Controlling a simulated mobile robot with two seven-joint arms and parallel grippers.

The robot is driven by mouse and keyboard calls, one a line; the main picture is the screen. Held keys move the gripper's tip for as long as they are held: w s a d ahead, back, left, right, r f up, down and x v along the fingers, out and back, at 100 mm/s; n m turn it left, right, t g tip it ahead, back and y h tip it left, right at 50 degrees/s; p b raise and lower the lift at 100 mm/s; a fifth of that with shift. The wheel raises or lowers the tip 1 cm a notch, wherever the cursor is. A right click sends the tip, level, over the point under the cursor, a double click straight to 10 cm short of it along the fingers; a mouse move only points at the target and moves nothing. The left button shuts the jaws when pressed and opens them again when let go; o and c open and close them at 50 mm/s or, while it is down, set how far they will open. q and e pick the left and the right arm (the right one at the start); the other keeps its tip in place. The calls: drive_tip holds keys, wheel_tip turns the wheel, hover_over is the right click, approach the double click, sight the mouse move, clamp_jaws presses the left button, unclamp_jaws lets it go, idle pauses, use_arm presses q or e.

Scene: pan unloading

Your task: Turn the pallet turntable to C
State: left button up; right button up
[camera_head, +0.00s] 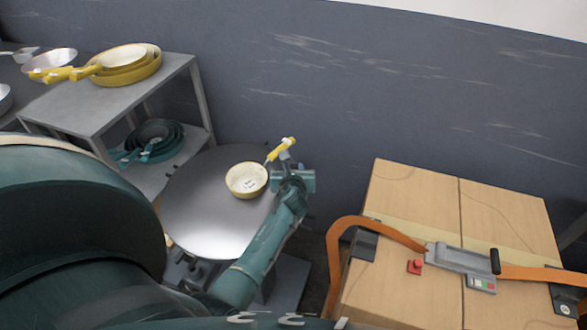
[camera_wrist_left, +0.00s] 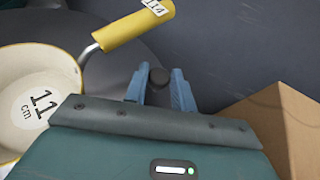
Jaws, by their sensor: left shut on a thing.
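The pallet turntable (camera_head: 195,215) is a round grey metal disc beside the shelf. A small cream pan (camera_head: 246,180) with a yellow handle sits on it near the far right; in the left wrist view the pan (camera_wrist_left: 38,105) shows an "11 cm" label. My left gripper (camera_head: 287,167) is at the disc's right rim, just beside the pan's handle. In the left wrist view its blue fingers are shut on a dark round peg (camera_wrist_left: 158,77) at the disc's edge. No letter C can be made out. My right gripper is not in view.
A grey shelf (camera_head: 85,105) at the left holds yellow pans (camera_head: 125,65) on top and dark teal pans (camera_head: 153,142) below. Cardboard boxes (camera_head: 415,195) with an orange strap (camera_head: 375,228) and a grey tensioner (camera_head: 460,262) stand at the right. A dark wall runs behind.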

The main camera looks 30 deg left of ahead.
use_arm(q)
clamp_jaws()
drive_tip(key=shift+w+a, duration=0.3)
drive_tip(key=shift+w+a+n+g+y, duration=0.1)
drive_tip(key=shift+a+n+g+y, duration=0.1)
drive_tip(key=shift+n+g+y, duration=0.15)
drive_tip(key=o, duration=0.6)
unclamp_jaws()
drive_tip(key=shift+o, duration=0.2)
